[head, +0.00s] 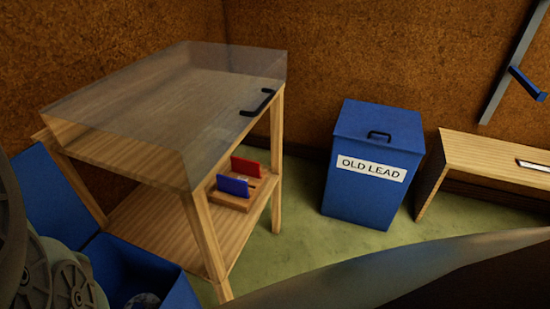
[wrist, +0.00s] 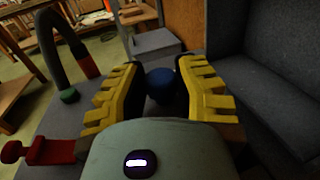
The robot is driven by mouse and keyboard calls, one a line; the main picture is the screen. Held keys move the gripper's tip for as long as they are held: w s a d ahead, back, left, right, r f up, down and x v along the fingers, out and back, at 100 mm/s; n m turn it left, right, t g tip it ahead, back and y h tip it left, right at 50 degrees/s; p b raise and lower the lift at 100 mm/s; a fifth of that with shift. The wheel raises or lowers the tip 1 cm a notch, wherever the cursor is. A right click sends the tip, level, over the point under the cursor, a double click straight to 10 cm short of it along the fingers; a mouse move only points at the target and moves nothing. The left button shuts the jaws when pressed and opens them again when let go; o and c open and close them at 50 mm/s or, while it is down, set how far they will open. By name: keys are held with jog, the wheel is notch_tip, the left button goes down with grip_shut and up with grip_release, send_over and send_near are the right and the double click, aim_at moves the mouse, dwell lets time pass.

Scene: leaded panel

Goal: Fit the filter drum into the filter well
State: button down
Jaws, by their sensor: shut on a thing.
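In the wrist view my gripper (wrist: 162,88) has its yellow toothed fingers closed on a dark blue rounded thing (wrist: 161,84). This may be the filter drum; only its rounded blue part shows between the fingers, and the rest is hidden. A grey block-like housing (wrist: 156,45) stands just beyond the fingertips. I cannot make out the filter well in either view. My gripper does not show clearly in the head view.
In the wrist view a grey hose (wrist: 56,35) arches at left, near a red handle (wrist: 38,152). In the head view, an open blue box (head: 125,268) stands beside a clear-topped wooden table (head: 160,160). A blue OLD LEAD bin (head: 373,150) stands on open green floor.

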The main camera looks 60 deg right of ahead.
jog(key=shift+f+b, duration=1.05)
jog(key=shift+f, duration=0.05)
jog(key=c, duration=0.7)
grip_release()
jog(key=shift+c, duration=0.2)
jog(key=shift+d, duration=0.1)
jog(key=shift+w+d, duration=0.1)
jog(key=shift+d, duration=0.75)
jog(key=d, duration=0.9)
jog(key=shift+f, duration=0.1)
jog(key=shift+s+d, duration=0.2)
jog(key=shift+d, duration=0.4)
